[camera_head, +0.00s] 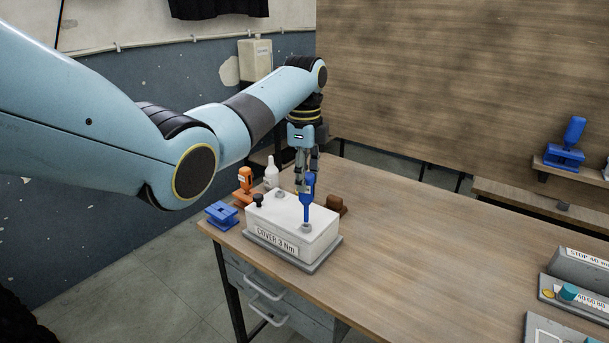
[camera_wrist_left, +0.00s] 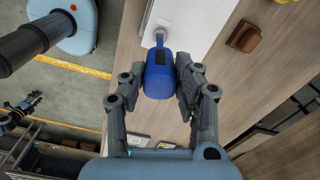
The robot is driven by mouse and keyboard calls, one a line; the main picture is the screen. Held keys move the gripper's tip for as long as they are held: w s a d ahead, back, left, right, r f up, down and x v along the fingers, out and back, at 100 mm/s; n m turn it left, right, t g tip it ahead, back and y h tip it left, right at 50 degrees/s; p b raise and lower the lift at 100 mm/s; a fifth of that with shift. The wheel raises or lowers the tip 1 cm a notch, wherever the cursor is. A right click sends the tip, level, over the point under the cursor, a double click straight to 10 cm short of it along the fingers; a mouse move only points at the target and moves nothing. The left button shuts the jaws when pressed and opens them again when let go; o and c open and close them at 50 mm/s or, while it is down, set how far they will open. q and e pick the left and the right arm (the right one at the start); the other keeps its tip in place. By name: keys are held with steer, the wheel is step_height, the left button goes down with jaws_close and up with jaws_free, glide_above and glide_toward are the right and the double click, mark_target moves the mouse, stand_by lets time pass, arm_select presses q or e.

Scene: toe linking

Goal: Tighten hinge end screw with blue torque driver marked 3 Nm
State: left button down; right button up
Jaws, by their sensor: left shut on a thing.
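The blue driver (camera_head: 308,194) stands upright over the right end of the white cover box (camera_head: 285,222), which is labelled "COVER 3 Nm". Its tip is at a grey screw spot (camera_head: 306,227) on the cover top; I cannot tell whether it is seated. My left gripper (camera_head: 307,170) is shut on the driver's handle from above. In the left wrist view the blue handle (camera_wrist_left: 158,76) sits between its fingers. No torque mark is readable on it. A small dark jaw-like part (camera_wrist_left: 24,104) at the left edge may be my right gripper; its state is unclear.
An empty blue stand (camera_head: 221,214), an orange driver (camera_head: 245,179) and a white bottle (camera_head: 271,172) are left of and behind the box. A brown block (camera_head: 336,205) is behind it. Another blue tool (camera_head: 574,132) stands far right. The table's middle is clear.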

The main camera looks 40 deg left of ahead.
arm_select(q)
steer(key=shift+f, duration=0.1)
steer(key=shift+f+b, duration=0.55)
steer(key=shift+f, duration=0.45)
steer(key=shift+f+p, duration=0.1)
steer(key=shift+p, duration=0.2)
stand_by(0.3)
stand_by(0.4)
steer(key=shift+m+p, duration=0.4)
steer(key=shift+m, duration=0.8)
